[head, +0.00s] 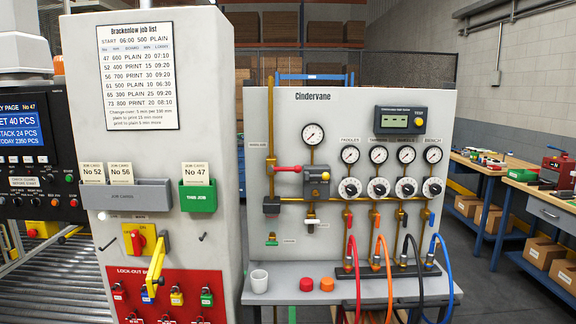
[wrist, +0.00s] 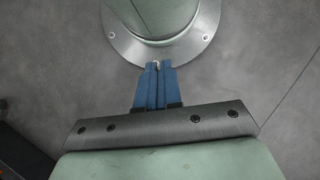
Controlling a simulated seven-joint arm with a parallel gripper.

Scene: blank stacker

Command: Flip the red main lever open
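A red lever (head: 287,168) lies roughly level on the Cindervane panel (head: 350,104). A red rotary switch (head: 137,241) on a yellow plate sits on the white cabinet at left. My gripper (wrist: 157,66) shows only in the wrist view. Its blue fingers point away from the camera and lie together, with nothing seen between them. Neither the lever nor the switch shows in the wrist view.
A yellow handle (head: 157,266) juts out by the red lock-out board (head: 170,300). Grey floor (wrist: 250,75) fills most of the wrist view.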

